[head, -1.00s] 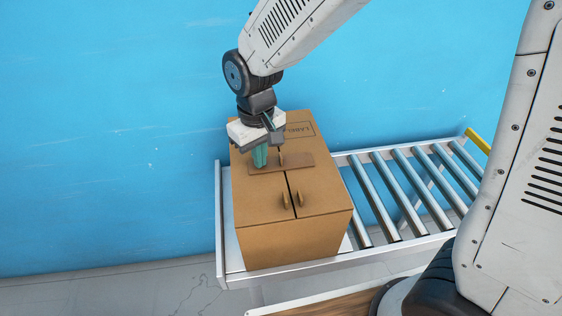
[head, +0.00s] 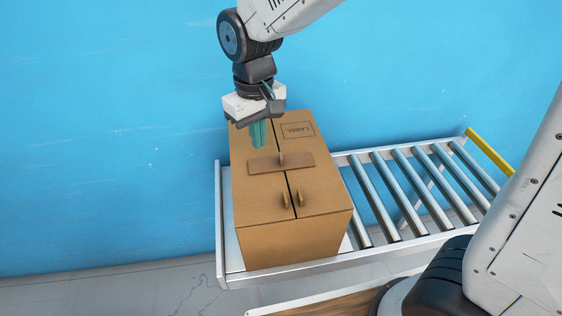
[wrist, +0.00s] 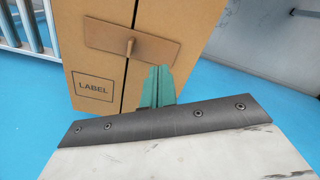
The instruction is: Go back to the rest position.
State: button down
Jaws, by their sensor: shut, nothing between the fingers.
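My gripper (head: 258,134) hangs above the far left part of the cardboard box (head: 290,241) in the head view. Its teal fingers are together and hold nothing. The fingers also show in the wrist view (wrist: 158,88), pointing toward the box (wrist: 85,58). The box's top flaps are down, with two small tabs near the front edge.
The box stands on the left end of a roller conveyor (head: 372,188) with bare metal rollers to its right. A yellow bar (head: 489,152) closes the conveyor's far right end. A blue wall (head: 110,130) stands behind. Air above the rollers is clear.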

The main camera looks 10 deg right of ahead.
dwell(0.4)
jog(key=s, duration=0.1)
jog(key=s+d, duration=0.1)
jog(key=shift+s+d+f+g, duration=0.25)
jog(key=shift+s+d+g, duration=0.15)
jog(key=s+d+r+m+t, duration=0.1)
jog(key=s+d+r, duration=0.3)
jog(key=s+d, duration=0.4)
jog(key=s+d+r+m+t, duration=0.1)
jog(key=s+d+r+m, duration=0.3)
jog(key=s+d, duration=0.4)
jog(key=shift+s+d+r+m, duration=0.35)
jog(key=shift+d+r, duration=0.1)
jog(key=shift+d, duration=1.05)
